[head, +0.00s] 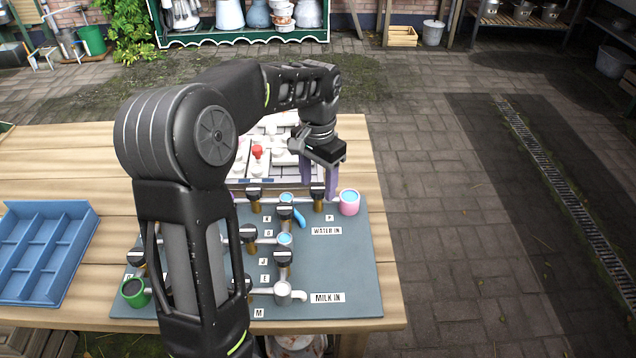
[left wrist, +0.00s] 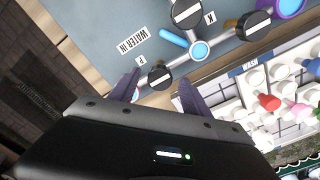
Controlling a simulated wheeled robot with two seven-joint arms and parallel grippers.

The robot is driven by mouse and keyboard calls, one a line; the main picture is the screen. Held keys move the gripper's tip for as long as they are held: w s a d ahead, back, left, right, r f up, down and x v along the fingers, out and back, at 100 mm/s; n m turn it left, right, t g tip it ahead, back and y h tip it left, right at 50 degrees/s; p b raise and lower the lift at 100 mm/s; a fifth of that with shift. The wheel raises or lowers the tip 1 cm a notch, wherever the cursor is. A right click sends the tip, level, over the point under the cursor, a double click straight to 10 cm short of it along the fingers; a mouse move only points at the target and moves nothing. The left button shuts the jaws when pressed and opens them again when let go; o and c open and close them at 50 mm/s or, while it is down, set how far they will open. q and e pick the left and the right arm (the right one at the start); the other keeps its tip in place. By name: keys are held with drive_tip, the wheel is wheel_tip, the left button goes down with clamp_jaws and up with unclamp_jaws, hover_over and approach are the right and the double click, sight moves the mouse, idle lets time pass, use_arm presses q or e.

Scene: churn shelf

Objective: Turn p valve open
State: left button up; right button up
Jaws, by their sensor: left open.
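The P valve (head: 318,192) is a round black knob with a pale bar across its top. It sits on a pipe on the grey board (head: 350,260), beside a small "P" label (head: 329,218). In the left wrist view the P valve (left wrist: 160,77) shows between my two purple fingers, near its "P" label (left wrist: 139,61). My left gripper (head: 318,183) is open, pointing down just over the knob; it also shows in the left wrist view (left wrist: 157,87). I cannot tell whether the fingers touch the knob. My right gripper is not in view.
A pink cup (head: 349,203) with blue liquid stands right of the P valve. Several other black valves, such as one by the "K" label (head: 255,194), crowd the board. A blue divided tray (head: 45,250) lies left. A panel with a red knob (head: 257,152) is behind.

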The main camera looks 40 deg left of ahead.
sight(319, 188)
use_arm(q)
wheel_tip(319, 188, up, 7)
drive_tip(key=shift+r, duration=0.1)
drive_tip(key=shift+d, duration=0.1)
idle(0.6)
